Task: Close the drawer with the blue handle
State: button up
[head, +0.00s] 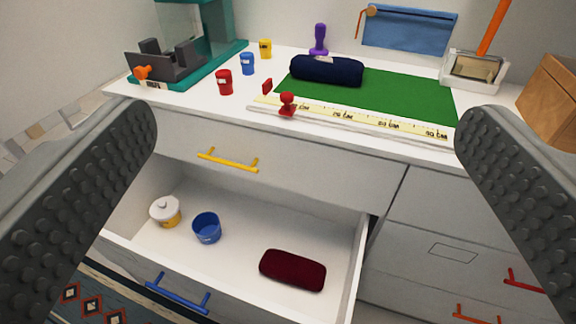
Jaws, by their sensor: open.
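The drawer with the blue handle is pulled out, and its white side wall (358,268) shows at the right. Its blue handle (178,292) is on the drawer front at the lower left. Inside lie a dark red pouch (292,270), a blue cup (207,228) and a yellow pot with a white lid (165,211). My gripper (310,165) is open, with one finger at each side of the picture. Nothing is between the fingers close up, and the gripper appears apart from the drawer.
Above the open drawer is a shut drawer with a yellow handle (228,160). Drawers with a red handle (525,281) and an orange handle (477,315) are at the right. The top holds a green mat (410,97), a navy pouch (327,71), several small cups and a wooden box (551,100).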

aim_at(223, 277)
jog(key=k+l+u, duration=0.6)
jog(key=k+u, duration=0.15)
jog(key=u, duration=0.15)
